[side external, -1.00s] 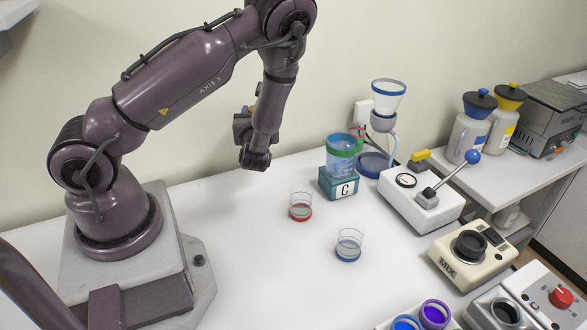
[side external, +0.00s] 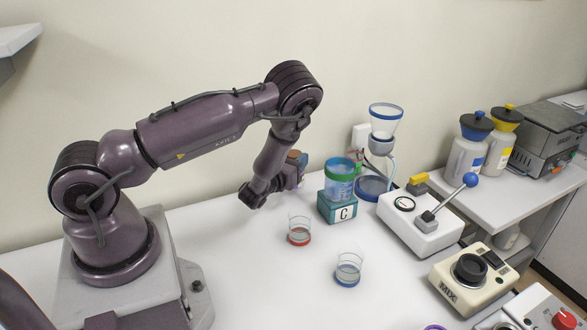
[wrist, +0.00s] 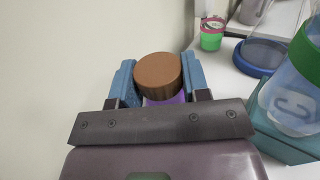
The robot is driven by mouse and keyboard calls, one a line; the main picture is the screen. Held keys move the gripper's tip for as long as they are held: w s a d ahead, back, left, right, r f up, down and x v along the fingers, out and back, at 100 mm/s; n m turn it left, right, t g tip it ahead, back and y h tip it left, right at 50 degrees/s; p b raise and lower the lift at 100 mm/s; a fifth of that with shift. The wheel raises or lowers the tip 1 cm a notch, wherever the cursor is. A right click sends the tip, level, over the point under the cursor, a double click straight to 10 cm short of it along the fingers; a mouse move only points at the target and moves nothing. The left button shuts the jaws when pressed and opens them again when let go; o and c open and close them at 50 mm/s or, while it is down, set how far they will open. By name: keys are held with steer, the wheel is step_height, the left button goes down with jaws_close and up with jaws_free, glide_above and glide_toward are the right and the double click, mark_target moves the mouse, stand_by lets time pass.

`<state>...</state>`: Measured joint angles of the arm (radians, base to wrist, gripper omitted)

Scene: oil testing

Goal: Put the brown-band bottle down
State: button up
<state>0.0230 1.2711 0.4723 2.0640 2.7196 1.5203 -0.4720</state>
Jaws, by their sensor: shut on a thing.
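The brown-band bottle shows in the wrist view as a round brown top (wrist: 158,72) with a strip of purple below it. My gripper (wrist: 160,84) is shut on it, with one blue finger on each side. A bit of the bottle's brown top (side external: 293,155) shows there. The lower part of the bottle is hidden, so I cannot tell whether it touches the table.
A red-based glass (side external: 299,230) and a blue-based glass (side external: 348,270) stand in front. A funnel stand (side external: 382,145) is behind right. A lever device (side external: 420,222) is further right. White table around the glasses is clear.

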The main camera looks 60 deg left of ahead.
steer(key=shift+f, duration=1.1)
steer(key=o, duration=1.2)
steer(key=shift+f, duration=0.15)
